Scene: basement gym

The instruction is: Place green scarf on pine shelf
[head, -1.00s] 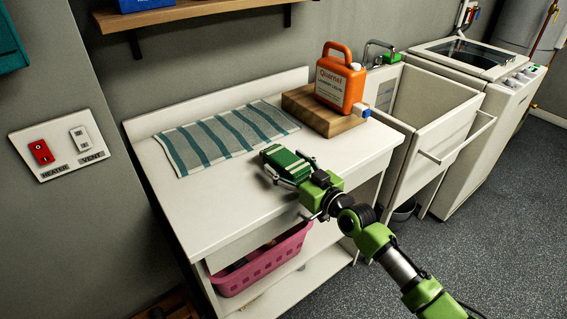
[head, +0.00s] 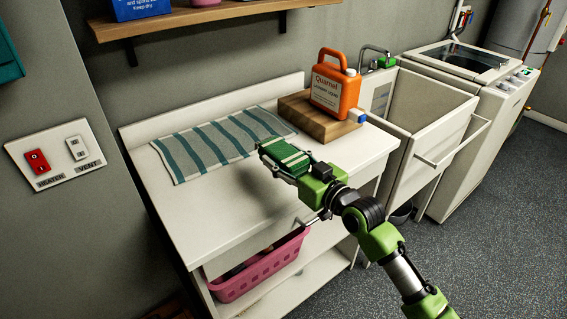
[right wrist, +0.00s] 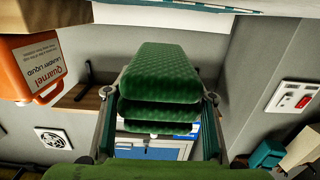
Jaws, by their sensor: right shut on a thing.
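In the right wrist view the scarf (right wrist: 164,78) shows as stacked green folds between the two fingers. The pine shelf (head: 215,21) is on the wall at the top of the head view, higher than and beyond the gripper. A blue box (head: 140,8) and a pink item (head: 205,2) stand on it, cut off by the frame. My left gripper is not in view.
On the bench (head: 225,208) lie a striped towel (head: 205,150) and a wooden block (head: 300,112) bearing an orange detergent bottle (head: 328,95). A pink basket (head: 262,272) sits below. A sink and washer stand right. Wall switches (head: 58,155) are left.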

